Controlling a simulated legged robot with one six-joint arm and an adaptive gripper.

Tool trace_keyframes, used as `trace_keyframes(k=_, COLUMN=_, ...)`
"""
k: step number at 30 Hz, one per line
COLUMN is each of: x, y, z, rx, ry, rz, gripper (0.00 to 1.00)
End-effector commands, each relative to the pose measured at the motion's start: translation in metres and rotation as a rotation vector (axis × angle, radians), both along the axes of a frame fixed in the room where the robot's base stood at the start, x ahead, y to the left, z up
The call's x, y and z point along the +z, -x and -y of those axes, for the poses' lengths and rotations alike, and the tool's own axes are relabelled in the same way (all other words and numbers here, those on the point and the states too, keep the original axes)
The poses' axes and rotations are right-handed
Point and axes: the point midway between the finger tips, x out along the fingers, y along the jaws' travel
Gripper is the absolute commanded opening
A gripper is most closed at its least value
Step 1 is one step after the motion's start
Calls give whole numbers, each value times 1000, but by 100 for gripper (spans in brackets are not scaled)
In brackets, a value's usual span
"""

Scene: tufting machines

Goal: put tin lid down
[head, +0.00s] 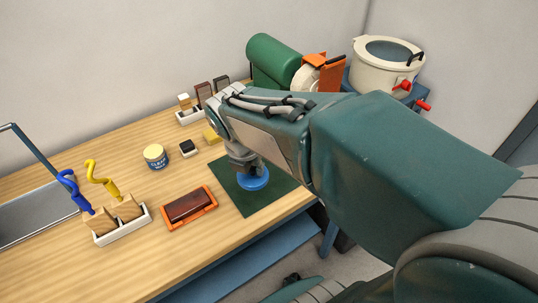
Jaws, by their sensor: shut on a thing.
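The tin lid (255,182) is a round blue disc at the end of my gripper (245,167). My gripper points down and is shut on the lid; the fingertips are partly hidden by my arm. The lid is over the dark green mat (246,204) near the front edge of the table. I cannot tell whether it touches the mat. An open-looking tin (156,156) with a blue label and pale yellow top stands upright on the table, to the left of my gripper.
An orange tray with a dark red block (189,207) lies left of the mat. A small black block (187,148) sits behind. Machines and a white pot (385,67) stand at the back right.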

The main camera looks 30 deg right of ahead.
Motion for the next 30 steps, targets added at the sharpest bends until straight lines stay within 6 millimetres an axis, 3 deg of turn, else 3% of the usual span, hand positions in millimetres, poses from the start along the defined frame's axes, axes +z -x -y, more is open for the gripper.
trace_keyframes(k=5, x=-5, y=2, z=-6, rx=-26, ry=10, rz=0, gripper=0)
trace_keyframes(k=18, x=-43, y=-64, z=50, rx=-30, ry=-5, rz=-3, gripper=0)
trace_keyframes(k=30, x=-94, y=-106, z=66, rx=-26, ry=4, rz=0, gripper=0)
